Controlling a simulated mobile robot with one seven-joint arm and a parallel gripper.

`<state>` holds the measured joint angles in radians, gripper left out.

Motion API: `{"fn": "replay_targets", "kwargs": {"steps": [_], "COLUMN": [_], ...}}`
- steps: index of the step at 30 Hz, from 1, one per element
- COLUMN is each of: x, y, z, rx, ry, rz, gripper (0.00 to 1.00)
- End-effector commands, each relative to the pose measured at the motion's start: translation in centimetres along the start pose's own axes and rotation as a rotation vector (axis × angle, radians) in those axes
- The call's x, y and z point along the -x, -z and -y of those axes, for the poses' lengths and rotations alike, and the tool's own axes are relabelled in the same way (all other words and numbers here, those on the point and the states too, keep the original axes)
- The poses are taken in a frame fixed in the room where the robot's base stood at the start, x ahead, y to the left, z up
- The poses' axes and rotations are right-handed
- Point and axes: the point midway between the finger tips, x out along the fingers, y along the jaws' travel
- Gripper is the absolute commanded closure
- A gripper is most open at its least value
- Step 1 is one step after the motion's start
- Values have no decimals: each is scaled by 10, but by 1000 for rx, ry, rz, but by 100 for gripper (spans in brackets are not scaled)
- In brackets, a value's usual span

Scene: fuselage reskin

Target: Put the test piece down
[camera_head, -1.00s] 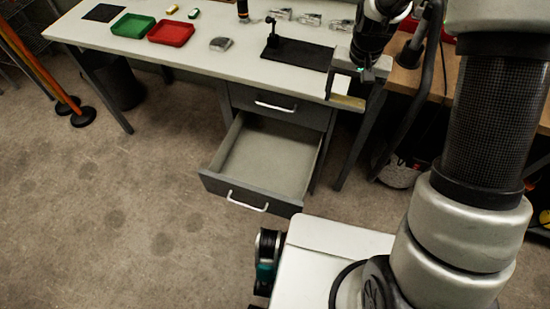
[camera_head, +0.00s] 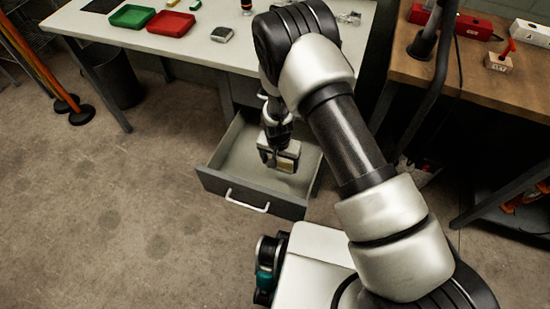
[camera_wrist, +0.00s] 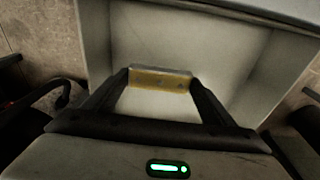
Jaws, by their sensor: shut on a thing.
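The test piece (camera_wrist: 160,80) is a small bar with a yellowish face and a grey top edge, held between the two fingertips in the wrist view. My gripper (camera_head: 283,164) is shut on it. In the head view the gripper is over the open drawer (camera_head: 248,190), and my arm covers part of the drawer's back. In the wrist view the bare pale drawer floor (camera_wrist: 215,42) lies beyond the piece. I cannot tell how high the piece is above that floor.
The white table (camera_head: 190,50) stands behind the drawer with a green tray (camera_head: 131,16), a red tray (camera_head: 171,23) and a small grey block (camera_head: 222,34). A wooden bench (camera_head: 480,65) stands at the right. The drawer's visible floor is empty.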

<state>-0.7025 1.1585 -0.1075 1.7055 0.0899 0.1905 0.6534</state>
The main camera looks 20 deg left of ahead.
Motion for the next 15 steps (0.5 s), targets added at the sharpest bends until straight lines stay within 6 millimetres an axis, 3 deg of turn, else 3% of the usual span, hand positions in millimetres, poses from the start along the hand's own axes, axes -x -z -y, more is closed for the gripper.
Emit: {"fn": "replay_targets", "kwargs": {"steps": [9, 15], "x": [-57, -71], "y": [-9, -11], "z": [1, 1], "rx": [-1, -1], "ry": [-1, 0], "rz": [1, 0], "gripper": [45, 45]}}
